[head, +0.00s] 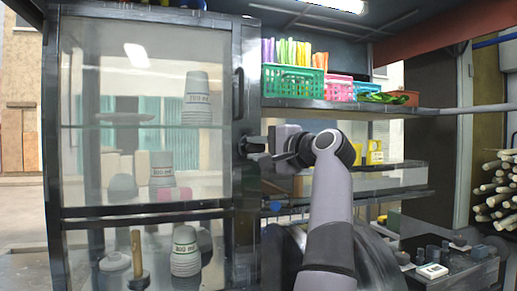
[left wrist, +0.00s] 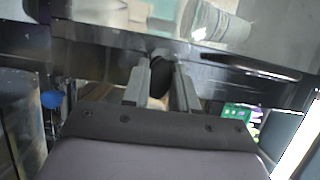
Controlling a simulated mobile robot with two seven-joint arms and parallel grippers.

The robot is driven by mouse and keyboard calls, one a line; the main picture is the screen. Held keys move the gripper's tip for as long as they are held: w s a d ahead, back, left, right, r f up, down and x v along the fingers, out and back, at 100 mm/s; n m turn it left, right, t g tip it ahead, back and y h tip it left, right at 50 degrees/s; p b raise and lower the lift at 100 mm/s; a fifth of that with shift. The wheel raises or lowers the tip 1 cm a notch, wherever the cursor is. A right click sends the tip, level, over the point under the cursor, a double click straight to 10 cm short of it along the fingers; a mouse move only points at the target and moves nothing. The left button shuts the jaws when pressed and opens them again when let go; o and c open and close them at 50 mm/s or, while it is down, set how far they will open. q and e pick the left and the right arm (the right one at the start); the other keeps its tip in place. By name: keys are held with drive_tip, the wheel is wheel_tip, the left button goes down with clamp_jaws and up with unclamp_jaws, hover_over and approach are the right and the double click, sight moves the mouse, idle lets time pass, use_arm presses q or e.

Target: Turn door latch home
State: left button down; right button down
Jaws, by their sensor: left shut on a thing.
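The glass cabinet door (head: 95,140) has a dark metal frame and stands closed against its post as far as I can tell. The door latch is a small dark piece on the right side of the frame (head: 243,147), mostly hidden by my gripper in the head view. My left gripper (head: 266,147) reaches it from the right, roughly level. In the left wrist view, the two fingers of my left gripper (left wrist: 162,82) are shut on the round black latch knob (left wrist: 159,77). The latch's exact angle is hard to tell. My right gripper is in neither view.
Stacks of paper cups (head: 186,250) stand behind the glass. A vertical handle (head: 239,95) is above the latch. Right of the cabinet, a shelf (head: 330,104) holds a green basket (head: 292,81) and a pink one (head: 338,89). Sugarcane sticks (head: 495,190) are stacked far right.

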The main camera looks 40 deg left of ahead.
use_arm(q)
drive_tip(key=c, duration=0.9)
unclamp_jaws()
drive_tip(key=shift+d, duration=0.5)
drive_tip(key=d+b, duration=0.1)
drive_tip(key=d, duration=0.5)
drive_tip(key=shift+s, duration=0.3)
drive_tip(key=shift+d, duration=0.15)
